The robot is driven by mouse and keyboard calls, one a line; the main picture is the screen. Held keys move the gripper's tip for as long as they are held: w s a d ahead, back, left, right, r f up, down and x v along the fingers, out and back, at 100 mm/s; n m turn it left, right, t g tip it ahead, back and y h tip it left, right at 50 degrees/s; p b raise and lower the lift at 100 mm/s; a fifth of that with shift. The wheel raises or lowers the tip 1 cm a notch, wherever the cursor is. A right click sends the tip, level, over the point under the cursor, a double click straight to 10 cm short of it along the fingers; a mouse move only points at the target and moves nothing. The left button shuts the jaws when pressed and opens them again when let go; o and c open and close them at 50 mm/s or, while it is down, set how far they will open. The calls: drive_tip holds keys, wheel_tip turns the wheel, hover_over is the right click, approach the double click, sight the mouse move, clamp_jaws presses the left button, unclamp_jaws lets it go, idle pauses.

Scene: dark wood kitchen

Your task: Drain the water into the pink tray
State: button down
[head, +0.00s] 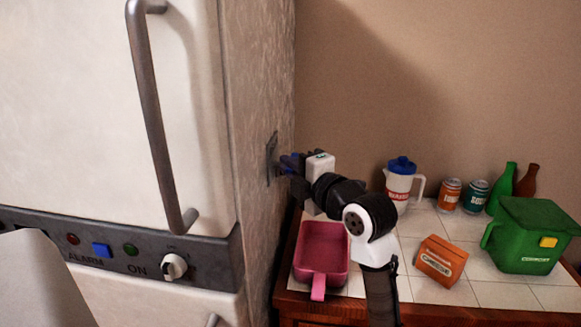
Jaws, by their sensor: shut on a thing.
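The pink tray (322,246) sits on the white tiled counter, beside the fridge's textured side wall. It looks empty, and its handle points toward the front edge. My gripper (284,165) is up at that side wall, above the tray. No water is visible.
A white pitcher with a blue lid (401,182), an orange can (449,195), a teal can (474,196) and bottles stand at the back. An orange box (440,261) and a green container (530,237) are on the right. The fridge (110,120) fills the left.

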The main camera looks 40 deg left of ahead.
drive_tip(key=n+g+b, duration=0.2)
drive_tip(key=g+b, duration=0.1)
drive_tip(key=w+d+n+g+b, duration=0.1)
drive_tip(key=g, duration=0.1)
drive_tip(key=shift+d+b, duration=0.1)
drive_tip(key=shift+b, duration=0.2)
drive_tip(key=c, duration=1.5)
unclamp_jaws()
drive_tip(key=d+b, duration=0.1)
drive_tip(key=d, duration=0.3)
drive_tip(key=d+b, duration=0.1)
drive_tip(key=d, duration=0.4)
drive_tip(key=d+b, duration=0.2)
drive_tip(key=d, duration=0.2)
drive_tip(key=shift+w+d, duration=0.3)
drive_tip(key=shift+d, duration=0.1)
